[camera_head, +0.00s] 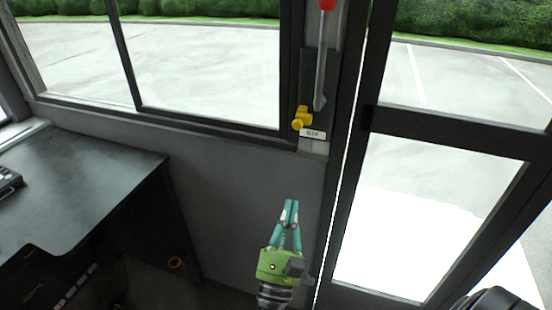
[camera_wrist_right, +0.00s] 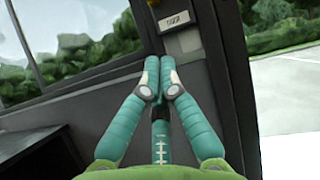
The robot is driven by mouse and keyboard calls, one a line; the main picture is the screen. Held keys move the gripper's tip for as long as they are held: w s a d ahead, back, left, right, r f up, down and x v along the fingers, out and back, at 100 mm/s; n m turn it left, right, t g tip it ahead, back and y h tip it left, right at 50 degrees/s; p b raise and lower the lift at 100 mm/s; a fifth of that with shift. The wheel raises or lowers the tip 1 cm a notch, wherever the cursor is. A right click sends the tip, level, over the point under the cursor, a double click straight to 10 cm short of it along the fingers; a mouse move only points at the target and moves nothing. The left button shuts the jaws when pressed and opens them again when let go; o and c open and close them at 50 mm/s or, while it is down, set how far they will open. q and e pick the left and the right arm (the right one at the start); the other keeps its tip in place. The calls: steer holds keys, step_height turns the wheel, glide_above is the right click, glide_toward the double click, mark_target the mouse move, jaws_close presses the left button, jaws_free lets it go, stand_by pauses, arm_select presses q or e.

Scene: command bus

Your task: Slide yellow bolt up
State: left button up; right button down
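The yellow bolt (camera_head: 301,117) sits at the bottom of a dark plate on the door post, beside the lower end of a grey lever. A white label (camera_head: 313,133) is just below it. My right gripper (camera_head: 291,203) is below the bolt and label, apart from them, with its fingers pointing up. In the right wrist view its fingertips (camera_wrist_right: 158,62) are together with nothing between them. My left gripper is not in view.
The lever has a red knob (camera_head: 327,4) at its top. A glazed door (camera_head: 440,148) is to the right. A dark desk (camera_head: 75,185) stands at the left under the windows. The grey wall panel around my right gripper is clear.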

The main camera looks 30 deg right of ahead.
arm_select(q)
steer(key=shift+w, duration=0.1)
arm_select(e)
steer(key=shift+d+r+m, duration=0.1)
steer(key=shift+r+m, duration=0.05)
steer(key=shift+m, duration=0.15)
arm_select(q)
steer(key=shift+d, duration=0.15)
arm_select(e)
steer(key=shift+s, duration=0.1)
steer(key=p, duration=0.6)
glide_toward(303, 119)
steer(key=w+d, duration=0.3)
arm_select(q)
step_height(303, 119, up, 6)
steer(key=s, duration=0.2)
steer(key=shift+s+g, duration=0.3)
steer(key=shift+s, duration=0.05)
arm_select(e)
steer(key=shift+w+a+r, duration=0.1)
steer(key=shift+r, duration=0.55)
